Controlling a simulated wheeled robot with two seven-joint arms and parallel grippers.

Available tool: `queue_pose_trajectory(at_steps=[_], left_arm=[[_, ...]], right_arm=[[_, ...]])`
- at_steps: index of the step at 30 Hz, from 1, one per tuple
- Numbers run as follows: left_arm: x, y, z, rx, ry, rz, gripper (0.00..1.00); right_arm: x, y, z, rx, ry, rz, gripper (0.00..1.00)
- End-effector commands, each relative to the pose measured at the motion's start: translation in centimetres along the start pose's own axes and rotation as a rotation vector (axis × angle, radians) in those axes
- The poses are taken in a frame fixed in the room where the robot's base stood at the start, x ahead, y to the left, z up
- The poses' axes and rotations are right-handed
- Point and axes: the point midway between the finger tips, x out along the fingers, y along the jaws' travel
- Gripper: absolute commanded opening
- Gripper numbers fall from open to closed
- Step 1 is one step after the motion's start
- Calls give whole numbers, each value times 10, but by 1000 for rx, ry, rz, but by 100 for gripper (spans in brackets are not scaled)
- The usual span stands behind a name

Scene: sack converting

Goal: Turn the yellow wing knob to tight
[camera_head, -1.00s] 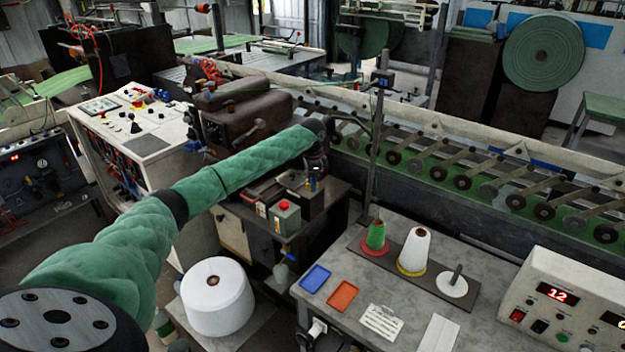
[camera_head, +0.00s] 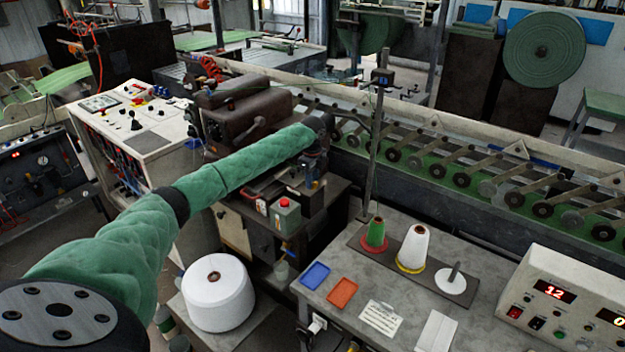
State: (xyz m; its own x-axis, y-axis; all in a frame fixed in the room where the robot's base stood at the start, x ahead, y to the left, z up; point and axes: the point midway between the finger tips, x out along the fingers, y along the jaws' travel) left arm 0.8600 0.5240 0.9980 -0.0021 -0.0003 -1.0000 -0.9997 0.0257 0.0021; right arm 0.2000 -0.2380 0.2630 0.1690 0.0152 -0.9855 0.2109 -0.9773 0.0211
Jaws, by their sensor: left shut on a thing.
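My left arm reaches from the lower left to the dark machine stand (camera_head: 325,198) in the middle. Its gripper (camera_head: 313,178) points down at the top of that stand and is small and dark in this view. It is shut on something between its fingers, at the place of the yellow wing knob. The knob is hidden by the gripper and wrist, so its angle cannot be read. My right gripper is out of view.
A brown machine housing (camera_head: 238,117) is behind the forearm. A grey table (camera_head: 400,285) with thread cones is at the right front. The conveyor (camera_head: 450,165) runs behind.

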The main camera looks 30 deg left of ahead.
Motion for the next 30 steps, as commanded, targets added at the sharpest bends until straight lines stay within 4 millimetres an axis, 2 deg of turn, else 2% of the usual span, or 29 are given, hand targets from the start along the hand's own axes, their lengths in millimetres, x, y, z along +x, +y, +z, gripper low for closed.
queue_pose_trajectory(at_steps=[1, 21, 22, 30], left_arm=[[-5, -2, 3, 11, -2, -8, 5], [-6, -2, 3, 65, -3, -9, 5], [-6, -2, 3, 65, -3, -9, 34], [-3, -1, 2, 67, -1, -5, 34]], right_arm=[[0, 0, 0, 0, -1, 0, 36], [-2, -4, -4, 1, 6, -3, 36], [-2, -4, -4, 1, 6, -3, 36], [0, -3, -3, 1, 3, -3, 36]])
